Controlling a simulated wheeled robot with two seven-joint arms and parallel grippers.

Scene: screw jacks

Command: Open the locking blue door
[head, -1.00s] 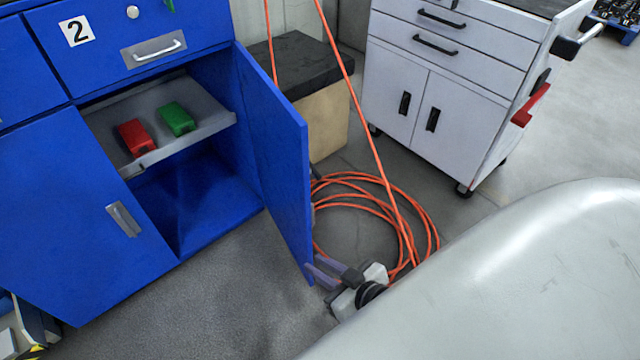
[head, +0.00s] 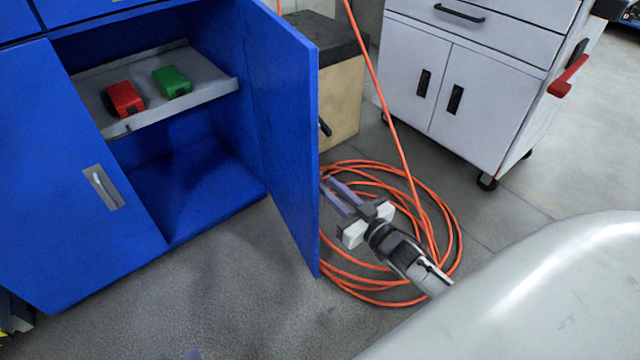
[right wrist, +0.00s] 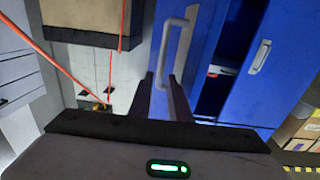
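The blue door (head: 285,130) of the blue cabinet stands swung open in the head view, its inner face showing. Its outer face (right wrist: 207,35) and a grey bar handle (right wrist: 166,50) show in the right wrist view. My right gripper (head: 332,190) is on the outer side of the door, close behind its free edge. Its two fingers are apart and empty, with the handle just beyond the fingertips (right wrist: 160,80). I cannot tell if they touch the door. Small purple tips at the bottom edge of the head view may be my left gripper; its state is hidden.
A shelf (head: 190,108) inside holds a red block (head: 125,99) and a green block (head: 172,81). The other cabinet door (head: 70,170) is shut. A coiled orange hose (head: 375,298) lies on the floor beyond the open door. A white drawer cabinet (head: 470,85) stands at right.

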